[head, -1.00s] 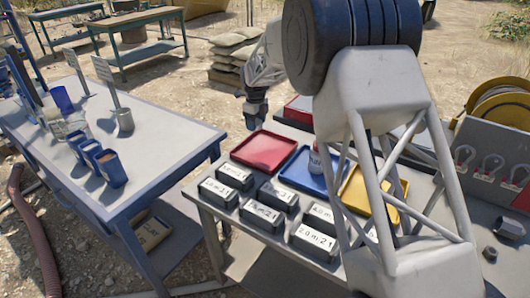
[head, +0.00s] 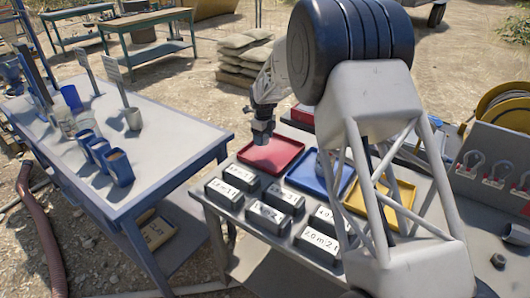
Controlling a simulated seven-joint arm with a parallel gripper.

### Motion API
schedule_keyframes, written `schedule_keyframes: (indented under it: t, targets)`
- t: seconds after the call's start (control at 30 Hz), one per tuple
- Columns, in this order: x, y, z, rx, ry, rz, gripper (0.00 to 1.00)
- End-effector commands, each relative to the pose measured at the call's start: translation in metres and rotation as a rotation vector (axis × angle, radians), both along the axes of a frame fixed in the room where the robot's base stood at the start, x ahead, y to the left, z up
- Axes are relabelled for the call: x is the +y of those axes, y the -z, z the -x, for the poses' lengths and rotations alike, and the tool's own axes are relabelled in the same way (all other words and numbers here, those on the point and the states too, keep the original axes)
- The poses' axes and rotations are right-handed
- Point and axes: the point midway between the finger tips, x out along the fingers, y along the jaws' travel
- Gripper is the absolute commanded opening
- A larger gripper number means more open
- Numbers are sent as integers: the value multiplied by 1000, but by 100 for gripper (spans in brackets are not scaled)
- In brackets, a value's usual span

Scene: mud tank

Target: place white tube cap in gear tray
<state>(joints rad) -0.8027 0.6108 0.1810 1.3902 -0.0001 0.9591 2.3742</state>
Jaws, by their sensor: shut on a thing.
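My gripper (head: 262,140) points down over the back left part of the red tray (head: 285,160) on the grey table. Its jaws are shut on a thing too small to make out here. I cannot tell whether it touches the tray. I cannot pick out a white tube cap in the head view. A blue tray (head: 309,184) is to the right of the red one, then a yellow tray (head: 355,205), partly hidden by my arm. I cannot read which one is the gear tray.
Several dark labelled boxes (head: 241,177) stand in front of the trays. A blue-framed table (head: 175,140) with blue cups (head: 118,167) and sign posts is at the left. Sandbags (head: 243,55) lie behind. A yellow reel (head: 500,95) and a panel with shackles stand at the right.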

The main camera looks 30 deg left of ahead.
Motion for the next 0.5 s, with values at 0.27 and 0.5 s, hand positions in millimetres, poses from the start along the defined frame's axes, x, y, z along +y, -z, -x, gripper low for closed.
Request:
schedule_keyframes:
  t: [0.27, 0.5]
  targets:
    - [0, 32, 0, 1, 0, 1, 38]
    - [0, 34, 0, 0, 0, 0, 38]
